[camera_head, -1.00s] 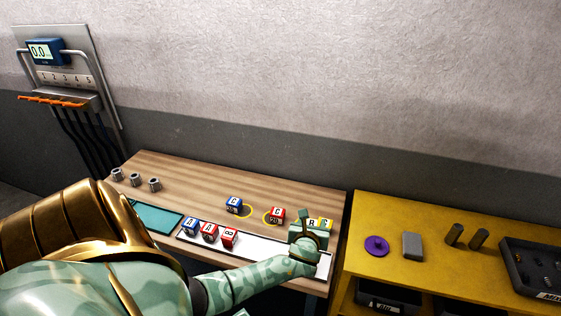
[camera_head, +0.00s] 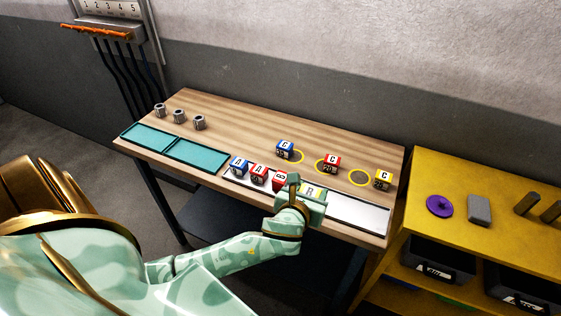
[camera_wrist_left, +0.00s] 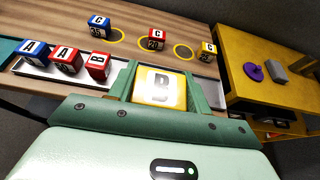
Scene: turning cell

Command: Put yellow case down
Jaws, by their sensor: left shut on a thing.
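My left gripper (camera_head: 303,194) is shut on a yellow case (camera_head: 313,192) with a white face lettered B. The wrist view shows this yellow case (camera_wrist_left: 160,88) between the two green fingers. The gripper holds it at the white strip tray (camera_head: 360,214), just right of a red B case (camera_head: 280,178). I cannot tell whether the case touches the tray. A red A case (camera_head: 259,172) and a blue A case (camera_head: 238,165) stand further left on the tray. My right gripper is not in view.
Behind the tray stand a blue C case (camera_head: 285,149), a red C case (camera_head: 332,162) and a yellow C case (camera_head: 383,179), near yellow rings. The tray's right part is bare. Teal mats (camera_head: 195,153) and metal parts (camera_head: 180,116) lie left. A yellow bench (camera_head: 450,180) stands right.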

